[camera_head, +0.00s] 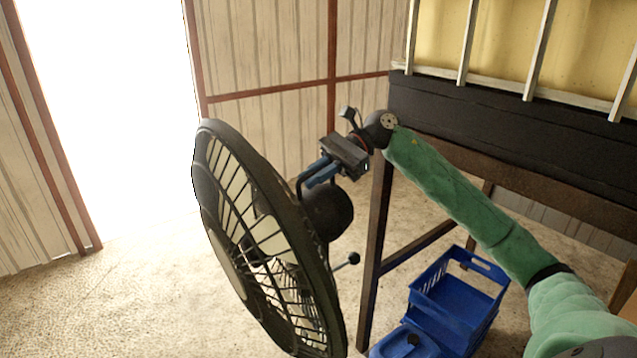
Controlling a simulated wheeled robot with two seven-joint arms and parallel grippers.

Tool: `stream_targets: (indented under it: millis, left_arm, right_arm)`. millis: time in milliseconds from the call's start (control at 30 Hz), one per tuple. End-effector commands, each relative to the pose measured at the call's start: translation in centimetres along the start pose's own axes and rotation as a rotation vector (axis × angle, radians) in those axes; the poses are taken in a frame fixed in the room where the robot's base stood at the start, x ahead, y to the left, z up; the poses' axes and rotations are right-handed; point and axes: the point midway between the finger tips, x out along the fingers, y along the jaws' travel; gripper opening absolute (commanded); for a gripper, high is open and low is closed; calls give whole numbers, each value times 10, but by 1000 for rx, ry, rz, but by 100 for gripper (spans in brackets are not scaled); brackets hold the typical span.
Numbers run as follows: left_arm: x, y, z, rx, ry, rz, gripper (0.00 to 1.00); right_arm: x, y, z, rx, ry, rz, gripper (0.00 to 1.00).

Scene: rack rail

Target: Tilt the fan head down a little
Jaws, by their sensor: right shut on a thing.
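The fan head (262,240) is in the middle of the head view, a dark round wire cage turned to the left, with its motor housing (328,208) behind it on the right. My right gripper (308,180) reaches in from the right on a green arm. Its blue fingers are shut at the upper back of the fan head, above the motor housing, on what looks like a thin dark handle of the fan; the exact contact is partly hidden. A small dark knob (353,259) sticks out behind the fan. My left gripper does not show. The fan's stand is out of view.
A dark-framed rack (450,110) with pale upright bars stands at the right, behind my arm. Blue crates (458,296) and a blue container (405,343) sit on the floor below it. A bright doorway is at upper left. The floor left of the fan is clear.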

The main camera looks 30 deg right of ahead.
Motion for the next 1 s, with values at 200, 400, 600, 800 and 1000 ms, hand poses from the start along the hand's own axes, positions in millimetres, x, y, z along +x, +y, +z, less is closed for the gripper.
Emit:
stream_targets:
  millis: [200, 400, 600, 800, 1000]
  left_arm:
    - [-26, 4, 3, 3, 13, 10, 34]
    - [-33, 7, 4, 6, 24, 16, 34]
    - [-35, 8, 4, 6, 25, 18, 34]
    - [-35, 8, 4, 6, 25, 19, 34]
    - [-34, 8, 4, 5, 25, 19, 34]
  right_arm:
    - [8, 0, 4, -9, 82, 16, 0]
    - [12, 0, 7, -8, 131, 23, 0]
    - [13, 0, 8, -8, 142, 26, 0]
    - [13, 0, 8, -8, 141, 26, 0]
    - [13, 0, 8, -7, 141, 26, 33]
